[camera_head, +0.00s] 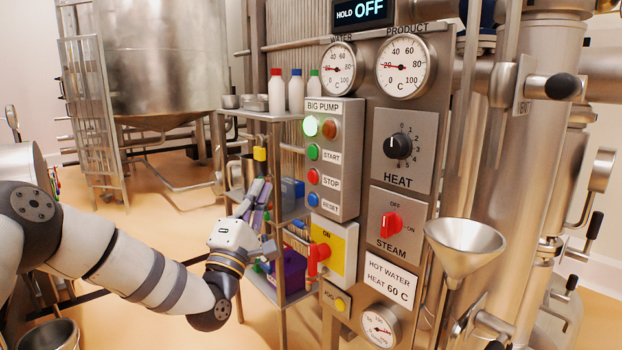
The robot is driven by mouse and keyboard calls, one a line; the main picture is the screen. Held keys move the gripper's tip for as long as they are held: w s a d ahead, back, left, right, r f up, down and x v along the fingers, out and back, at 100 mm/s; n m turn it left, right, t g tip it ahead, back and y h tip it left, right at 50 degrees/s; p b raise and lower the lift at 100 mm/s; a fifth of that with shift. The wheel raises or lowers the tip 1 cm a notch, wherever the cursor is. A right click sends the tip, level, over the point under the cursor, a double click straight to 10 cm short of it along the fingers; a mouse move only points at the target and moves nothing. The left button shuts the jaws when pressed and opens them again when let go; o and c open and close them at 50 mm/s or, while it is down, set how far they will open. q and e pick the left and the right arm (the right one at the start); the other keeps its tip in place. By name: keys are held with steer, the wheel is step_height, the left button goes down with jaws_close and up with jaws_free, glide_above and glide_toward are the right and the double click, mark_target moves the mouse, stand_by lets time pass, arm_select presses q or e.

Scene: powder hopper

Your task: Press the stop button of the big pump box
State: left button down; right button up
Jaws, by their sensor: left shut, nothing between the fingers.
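The big pump box (347,160) is a grey panel box in the middle of the head view. Its red stop button (313,176) sits on the front face, below the green start button (313,152) and above the blue reset button (313,199). My left gripper (261,187) is shut and empty, pointing upward to the left of the box. It appears apart from the stop button. My right gripper is not in view.
A shelf rack (279,118) with bottles stands behind my left gripper. Below the box are a yellow panel with a red switch (317,256) and a jog button (340,305). Heat knob (398,147), steam switch (390,224) and funnel (465,240) lie to the right.

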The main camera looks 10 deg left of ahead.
mark_target(313, 177)
arm_select(q)
steer(key=w+d+b, duration=0.3)
steer(key=w+d, duration=0.2)
steer(key=w, duration=0.1)
steer(key=shift+w+d+b, duration=0.15)
steer(key=shift+w+b, duration=0.2)
steer(key=shift+b, duration=0.05)
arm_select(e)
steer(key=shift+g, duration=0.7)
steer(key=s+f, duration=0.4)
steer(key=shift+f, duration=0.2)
arm_select(q)
steer(key=shift+f, duration=0.1)
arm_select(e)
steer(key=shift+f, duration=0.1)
arm_select(q)
steer(key=shift+w+d+b, duration=0.25)
steer(key=shift+w+b, duration=0.05)
steer(key=shift+w, duration=0.05)
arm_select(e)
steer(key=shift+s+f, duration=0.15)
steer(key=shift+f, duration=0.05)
